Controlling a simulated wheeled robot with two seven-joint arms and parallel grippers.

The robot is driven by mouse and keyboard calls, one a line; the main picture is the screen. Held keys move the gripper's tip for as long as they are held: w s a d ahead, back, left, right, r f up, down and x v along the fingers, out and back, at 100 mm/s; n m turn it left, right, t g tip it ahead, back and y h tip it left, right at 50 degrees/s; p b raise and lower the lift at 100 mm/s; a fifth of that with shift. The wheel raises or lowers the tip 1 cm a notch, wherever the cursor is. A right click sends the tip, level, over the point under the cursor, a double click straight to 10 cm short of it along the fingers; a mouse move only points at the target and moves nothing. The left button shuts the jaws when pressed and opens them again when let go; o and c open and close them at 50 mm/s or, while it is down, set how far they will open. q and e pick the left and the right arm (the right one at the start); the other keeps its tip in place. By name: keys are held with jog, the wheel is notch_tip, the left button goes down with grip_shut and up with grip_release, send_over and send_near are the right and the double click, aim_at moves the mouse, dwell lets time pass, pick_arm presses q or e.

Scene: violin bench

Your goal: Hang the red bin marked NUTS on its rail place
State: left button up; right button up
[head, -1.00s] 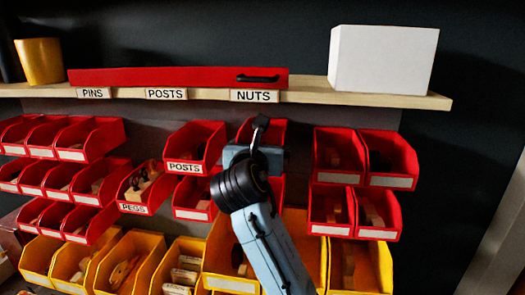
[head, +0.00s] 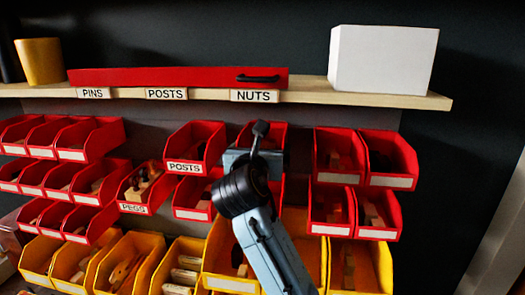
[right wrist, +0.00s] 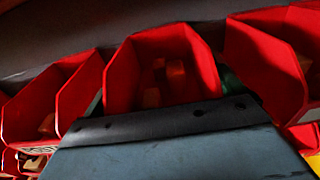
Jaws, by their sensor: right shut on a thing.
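A red bin (head: 275,133) is in front of the wall panel, below the shelf label NUTS (head: 255,96). My right gripper (head: 256,157) is shut on this bin, and my wrist and arm cover its lower front. Its own marking is hidden. In the right wrist view the bin (right wrist: 120,72) stands upright just beyond the gripper (right wrist: 172,125), with small brown blocks inside. I cannot tell whether its back touches the rail, which is hidden behind it. My left gripper is out of view.
A red bin marked POSTS (head: 196,146) hangs just to the left, and another red bin (head: 334,157) hangs to the right. More red bins and yellow bins (head: 230,270) fill the space below. A wooden shelf (head: 309,92) runs above, carrying a white box (head: 383,60).

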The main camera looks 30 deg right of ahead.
jog(key=shift+f, duration=0.4)
jog(key=o, duration=0.7)
jog(key=b+v, duration=0.2)
jog(key=v, duration=1.1)
jog(key=shift+s+a, duration=0.1)
jog(key=shift+s, duration=0.1)
